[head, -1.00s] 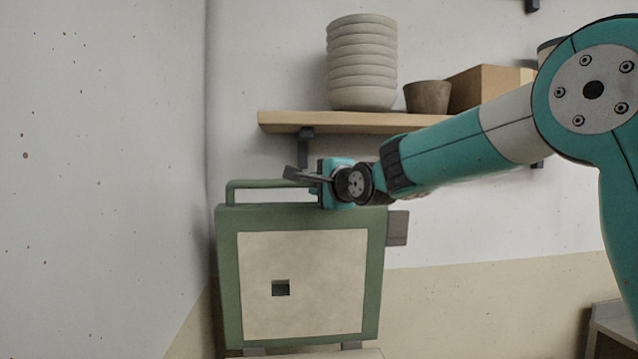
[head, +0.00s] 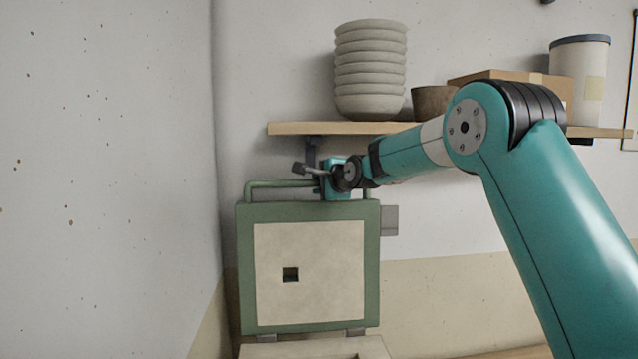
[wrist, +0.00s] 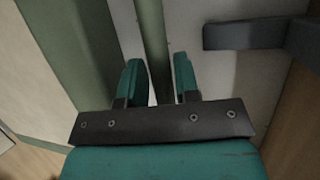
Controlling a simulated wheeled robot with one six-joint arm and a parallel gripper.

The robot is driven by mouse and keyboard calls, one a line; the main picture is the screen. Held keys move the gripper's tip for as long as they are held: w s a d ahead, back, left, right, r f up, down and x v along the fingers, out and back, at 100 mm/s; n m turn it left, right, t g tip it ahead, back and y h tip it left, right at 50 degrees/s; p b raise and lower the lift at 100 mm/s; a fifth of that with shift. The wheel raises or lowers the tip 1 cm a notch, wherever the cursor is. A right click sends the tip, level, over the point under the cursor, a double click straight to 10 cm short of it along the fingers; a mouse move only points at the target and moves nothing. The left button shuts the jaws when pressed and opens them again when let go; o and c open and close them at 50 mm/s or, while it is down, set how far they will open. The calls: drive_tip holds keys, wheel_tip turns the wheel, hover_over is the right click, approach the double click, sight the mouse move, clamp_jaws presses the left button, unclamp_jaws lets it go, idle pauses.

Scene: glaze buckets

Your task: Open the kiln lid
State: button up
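The kiln lid (head: 310,240), a green frame around a cream panel with a small dark square hole, stands about upright on hinges at its lower edge. A green bar handle (head: 285,184) runs along its top edge; it also shows in the wrist view (wrist: 152,40). My gripper (head: 318,182) is at the right part of this handle. In the wrist view my gripper (wrist: 160,78) has its two teal fingers apart, one on each side of the bar, with a narrow gap visible. The kiln's cream rim (head: 315,348) shows below the lid; its inside is hidden.
A wooden shelf (head: 300,128) is on the wall just above and behind my gripper. It carries stacked grey bowls (head: 370,70), a brown pot (head: 432,101), a box and a lidded canister (head: 580,80). A dark bracket (wrist: 245,35) is near the fingers. A wall stands at left.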

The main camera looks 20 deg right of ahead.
drive_tip(key=shift+o, duration=0.9)
drive_tip(key=b+v, duration=0.7)
drive_tip(key=v, duration=1)
drive_tip(key=shift+s, duration=0.2)
drive_tip(key=s+a+f+n+g+y, duration=0.3)
drive_tip(key=s+a+f+n+g, duration=0.5)
drive_tip(key=s+a+f+n, duration=0.6)
drive_tip(key=s+a+f+n+g, duration=0.2)
drive_tip(key=s+f+n, duration=0.3)
drive_tip(key=s, duration=0.5)
drive_tip(key=s+a+f+n+g, duration=0.2)
drive_tip(key=s+f+n+g, duration=0.2)
drive_tip(key=s, duration=0.6)
drive_tip(key=shift+a+f+n+h, duration=0.2)
drive_tip(key=shift+f+n+h, duration=0.2)
drive_tip(key=shift+f+n, duration=0.55)
